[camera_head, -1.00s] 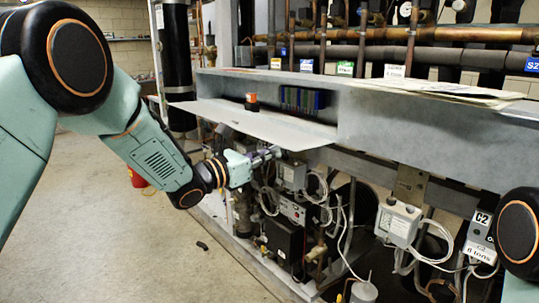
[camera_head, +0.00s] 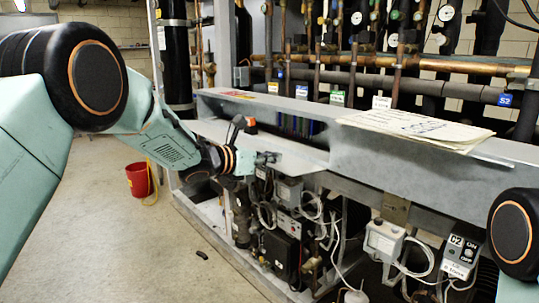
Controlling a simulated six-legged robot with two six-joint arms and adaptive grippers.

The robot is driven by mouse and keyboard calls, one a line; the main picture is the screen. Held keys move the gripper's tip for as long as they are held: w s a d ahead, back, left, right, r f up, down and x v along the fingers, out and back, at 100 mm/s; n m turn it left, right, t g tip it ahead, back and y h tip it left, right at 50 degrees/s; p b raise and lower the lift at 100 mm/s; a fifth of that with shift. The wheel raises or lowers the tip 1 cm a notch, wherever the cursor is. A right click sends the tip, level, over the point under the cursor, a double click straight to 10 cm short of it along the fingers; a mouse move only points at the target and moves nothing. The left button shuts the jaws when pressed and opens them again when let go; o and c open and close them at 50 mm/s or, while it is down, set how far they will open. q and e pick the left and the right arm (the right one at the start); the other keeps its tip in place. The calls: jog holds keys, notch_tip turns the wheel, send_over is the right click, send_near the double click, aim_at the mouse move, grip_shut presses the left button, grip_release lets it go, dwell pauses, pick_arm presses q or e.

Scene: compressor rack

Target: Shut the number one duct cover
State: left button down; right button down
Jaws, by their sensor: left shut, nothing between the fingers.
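The pale grey duct cover (camera_head: 295,156) is a long flap along the front of the grey duct (camera_head: 400,150). It stands open, and the duct's opening shows above and behind it. My left gripper (camera_head: 270,158) is shut and empty, at the outer side of the cover near its middle. I cannot tell whether it touches the cover. My right gripper is out of view; only part of my right arm shows at the right edge.
An orange-topped object (camera_head: 251,125) and a row of blue and green pieces (camera_head: 298,125) show in the opening. Papers (camera_head: 415,126) lie on the duct. Wires and grey boxes (camera_head: 384,240) hang below. A red bucket (camera_head: 139,179) stands on open floor.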

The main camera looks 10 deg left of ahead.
pick_arm(q)
jog(key=shift+w+d, duration=0.1)
jog(key=shift+w, duration=0.15)
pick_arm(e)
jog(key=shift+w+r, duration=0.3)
pick_arm(q)
jog(key=shift+w+f, duration=0.15)
jog(key=shift+f, duration=0.05)
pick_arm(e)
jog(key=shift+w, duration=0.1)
pick_arm(q)
jog(key=shift+r, duration=0.1)
dwell(0.5)
jog(key=v, duration=1.2)
jog(key=shift+r, duration=0.15)
